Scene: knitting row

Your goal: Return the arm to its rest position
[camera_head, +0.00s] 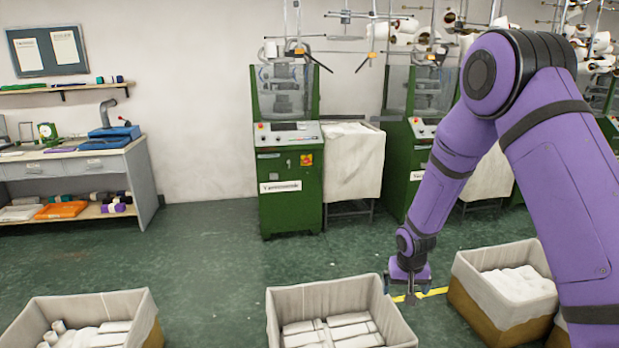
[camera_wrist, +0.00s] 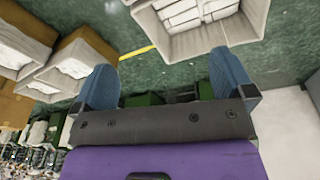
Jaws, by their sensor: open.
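My purple arm reaches in from the right in the head view, bent at the elbow and pointing down. My gripper (camera_head: 409,290) hangs over the floor between the middle bin and the right bin. In the wrist view its two blue fingers (camera_wrist: 160,85) are spread apart with nothing between them; green floor shows in the gap. The fingers touch nothing that I can see.
A lined bin (camera_head: 322,292) with white folded pieces stands just left of my gripper. Another lined bin (camera_head: 470,290) stands to its right, and a third (camera_head: 140,310) at lower left. Green knitting machines (camera_head: 290,195) and a workbench (camera_head: 140,170) line the wall. Open floor lies between.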

